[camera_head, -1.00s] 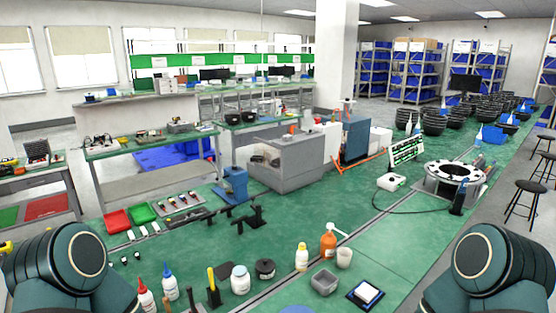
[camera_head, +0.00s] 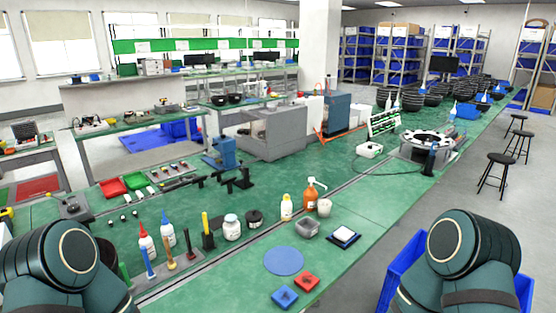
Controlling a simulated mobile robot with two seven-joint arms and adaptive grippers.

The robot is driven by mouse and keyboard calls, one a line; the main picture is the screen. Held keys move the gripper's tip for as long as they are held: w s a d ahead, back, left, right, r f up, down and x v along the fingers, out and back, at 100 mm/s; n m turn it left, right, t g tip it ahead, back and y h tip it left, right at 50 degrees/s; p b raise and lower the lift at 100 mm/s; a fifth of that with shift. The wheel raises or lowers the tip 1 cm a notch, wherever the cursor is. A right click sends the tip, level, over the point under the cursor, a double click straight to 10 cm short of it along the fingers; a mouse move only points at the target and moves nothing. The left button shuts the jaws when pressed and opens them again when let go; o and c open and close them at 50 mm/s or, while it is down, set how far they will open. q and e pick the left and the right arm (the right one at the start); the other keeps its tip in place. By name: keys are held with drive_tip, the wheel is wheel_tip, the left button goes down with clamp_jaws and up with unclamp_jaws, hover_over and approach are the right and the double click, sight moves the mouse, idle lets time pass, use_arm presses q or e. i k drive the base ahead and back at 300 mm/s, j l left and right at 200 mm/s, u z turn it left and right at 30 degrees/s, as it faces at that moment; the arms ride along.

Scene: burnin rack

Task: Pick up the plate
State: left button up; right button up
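A flat round blue plate (camera_head: 283,261) lies on the near part of the green bench (camera_head: 222,283), with clear space around it. It is the only plate-like disc I can make out near me. Parts of my two arms show at the lower left and lower right corners, on either side of the plate. Neither gripper shows in the view, so I cannot see their fingers.
A red block (camera_head: 306,282) and a blue block (camera_head: 285,297) lie in front of the plate. Behind it are a grey tray (camera_head: 307,228), a white-topped pad (camera_head: 344,237) and bottles. A tool rack (camera_head: 184,268) is left. A blue crate (camera_head: 402,262) stands right, beyond the bench edge.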

sight(345, 235)
drive_tip(key=i+l, duration=0.2)
drive_tip(key=l, duration=0.2)
drive_tip(key=i+l, duration=0.15)
drive_tip(key=l, duration=0.2)
drive_tip(key=i+l+u, duration=0.1)
drive_tip(key=l, duration=0.3)
drive_tip(key=i+l, duration=0.25)
drive_tip(key=l, duration=0.15)
drive_tip(key=i+l, duration=0.2)
drive_tip(key=l, duration=0.2)
drive_tip(key=u, duration=0.05)
